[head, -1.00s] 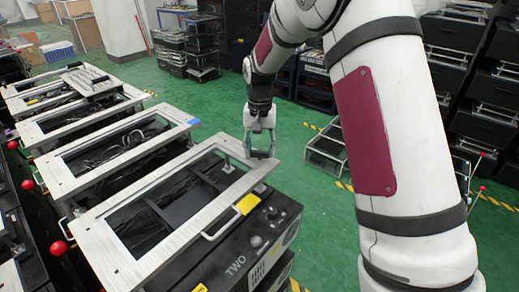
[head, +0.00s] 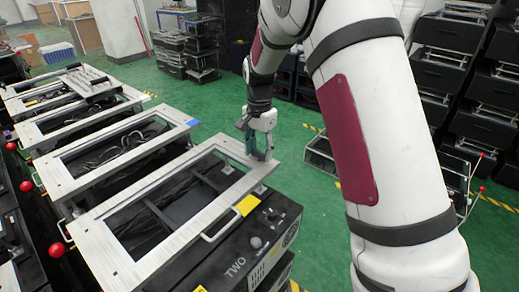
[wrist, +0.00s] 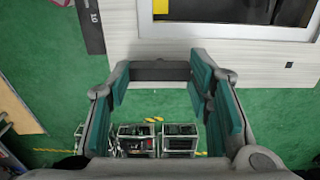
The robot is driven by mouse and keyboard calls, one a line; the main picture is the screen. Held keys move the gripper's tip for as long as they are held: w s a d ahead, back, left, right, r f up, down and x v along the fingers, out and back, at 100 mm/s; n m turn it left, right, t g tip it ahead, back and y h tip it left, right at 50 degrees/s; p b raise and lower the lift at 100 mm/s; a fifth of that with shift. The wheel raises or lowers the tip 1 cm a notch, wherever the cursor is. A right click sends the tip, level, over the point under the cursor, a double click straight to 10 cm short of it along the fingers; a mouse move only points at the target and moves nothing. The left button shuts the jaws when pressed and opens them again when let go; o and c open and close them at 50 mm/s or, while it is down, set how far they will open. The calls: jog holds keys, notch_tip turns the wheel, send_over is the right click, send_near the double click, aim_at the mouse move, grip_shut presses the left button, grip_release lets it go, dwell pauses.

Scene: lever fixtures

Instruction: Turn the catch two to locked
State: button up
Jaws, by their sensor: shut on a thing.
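The fixture marked TWO (head: 235,268) is a black box under a pale metal frame (head: 213,220), nearest me in the head view. My gripper (head: 258,154) points down at the frame's far right corner. In the wrist view my gripper (wrist: 160,82) has its teal-padded fingers on either side of a dark bar, the catch (wrist: 160,71), and is shut on it. The bar lies across between the fingertips, beside the frame's edge. In the head view the fingers mostly hide the catch, and its angle is hard to tell there.
A yellow label (head: 247,205), a knob (head: 256,242) and a bar handle (head: 221,229) are on this fixture. Similar framed fixtures stand behind it, with red ball knobs (head: 56,250) along the left. Green floor (head: 300,170) is open to the right, before stacked black units.

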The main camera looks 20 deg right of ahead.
aim_at(259, 153)
dwell(0.4)
jog(key=o, duration=1.1)
jog(key=shift+o, duration=0.2)
notch_tip(259, 153, up, 12)
